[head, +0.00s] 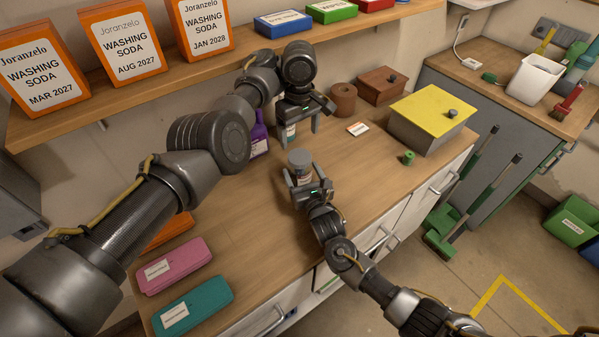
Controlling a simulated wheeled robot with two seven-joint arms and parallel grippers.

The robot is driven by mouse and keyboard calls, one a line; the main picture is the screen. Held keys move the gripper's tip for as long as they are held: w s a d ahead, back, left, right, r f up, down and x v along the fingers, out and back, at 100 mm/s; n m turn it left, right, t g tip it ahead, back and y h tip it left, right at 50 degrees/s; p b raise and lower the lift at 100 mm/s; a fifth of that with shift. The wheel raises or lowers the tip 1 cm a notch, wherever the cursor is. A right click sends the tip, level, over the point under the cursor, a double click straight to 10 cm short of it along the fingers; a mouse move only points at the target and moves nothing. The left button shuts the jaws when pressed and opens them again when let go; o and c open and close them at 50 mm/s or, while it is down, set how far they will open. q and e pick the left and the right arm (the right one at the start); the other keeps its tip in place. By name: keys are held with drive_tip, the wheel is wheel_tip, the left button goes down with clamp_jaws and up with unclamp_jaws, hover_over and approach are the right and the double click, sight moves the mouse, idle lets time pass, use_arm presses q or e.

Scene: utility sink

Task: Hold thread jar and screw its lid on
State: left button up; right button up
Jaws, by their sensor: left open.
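A small jar (303,173) with a pale label stands upright on the wooden counter. A round grey lid (299,157) shows at its top; how firmly it sits cannot be seen. My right gripper (307,182) is low at the jar, with one finger to either side of it. Whether the fingers press on the jar is unclear. My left gripper (301,127) is open, pointing down behind the jar and higher in the picture. A small bottle or jar (291,131) with a pale label shows behind its fingers, partly hidden.
A purple bottle (259,140) stands left of my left gripper. A grey box with a yellow lid (430,113), a green spool (408,157) and a white card (358,129) are to the right. Pink (183,265) and teal (192,305) cases lie front left. A shelf (133,88) hangs above.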

sight(299, 156)
drive_tip(key=c, duration=1.2)
use_arm(q)
drive_tip(key=shift+w+a+r, duration=0.1)
drive_tip(key=shift+w+r, duration=0.05)
drive_tip(key=shift+r, duration=0.05)
use_arm(e)
drive_tip(key=shift+c, duration=1.2)
clamp_jaws()
use_arm(q)
drive_tip(key=m, duration=0.8)
drive_tip(key=shift+a+r+m, duration=0.1)
drive_tip(key=shift+a+m, duration=0.15)
drive_tip(key=shift+m, duration=0.05)
drive_tip(key=m, duration=0.4)
drive_tip(key=shift+d+f+m, duration=0.1)
drive_tip(key=shift+f+m, duration=0.1)
drive_tip(key=shift+m, duration=0.1)
drive_tip(key=m, duration=0.4)
drive_tip(key=shift+d+f+m, duration=0.1)
drive_tip(key=shift+d+m, duration=0.15)
drive_tip(key=shift+m, duration=0.15)
drive_tip(key=shift+f, duration=4.05)
